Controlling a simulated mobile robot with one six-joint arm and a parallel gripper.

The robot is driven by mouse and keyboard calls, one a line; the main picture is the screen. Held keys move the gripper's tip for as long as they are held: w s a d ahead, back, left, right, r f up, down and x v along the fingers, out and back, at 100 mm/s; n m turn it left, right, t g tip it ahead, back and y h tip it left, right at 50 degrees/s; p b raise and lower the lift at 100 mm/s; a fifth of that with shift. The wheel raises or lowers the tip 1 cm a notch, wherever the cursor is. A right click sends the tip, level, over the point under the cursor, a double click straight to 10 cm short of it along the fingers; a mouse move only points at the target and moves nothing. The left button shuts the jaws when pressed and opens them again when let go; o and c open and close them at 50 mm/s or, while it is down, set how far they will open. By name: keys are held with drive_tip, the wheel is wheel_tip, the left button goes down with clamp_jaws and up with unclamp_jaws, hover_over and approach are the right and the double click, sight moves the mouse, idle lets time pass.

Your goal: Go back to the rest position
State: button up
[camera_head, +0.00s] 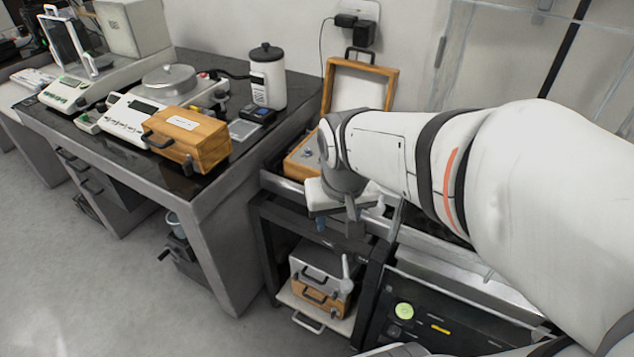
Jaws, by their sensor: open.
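My arm reaches in from the right side of the head view. My gripper (345,222) hangs at its end, over the front of a dark metal cart, pointing downward. The gripper is small in the picture and partly hidden by my wrist. I see nothing held between its fingers. An open wooden case (362,82) with a raised lid stands behind my wrist, and most of its base is hidden by my arm.
A weighing table (215,185) to the left carries a closed wooden box (188,139), balances and a white canister (268,82). A lower shelf (318,312) of the cart holds a small case (322,282). Grey floor (110,270) is clear at lower left.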

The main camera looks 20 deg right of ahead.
drive_tip(key=s, duration=0.2)
drive_tip(key=s+f, duration=0.1)
drive_tip(key=shift+s+a+n+g, duration=0.35)
drive_tip(key=shift+a+n+g, duration=0.05)
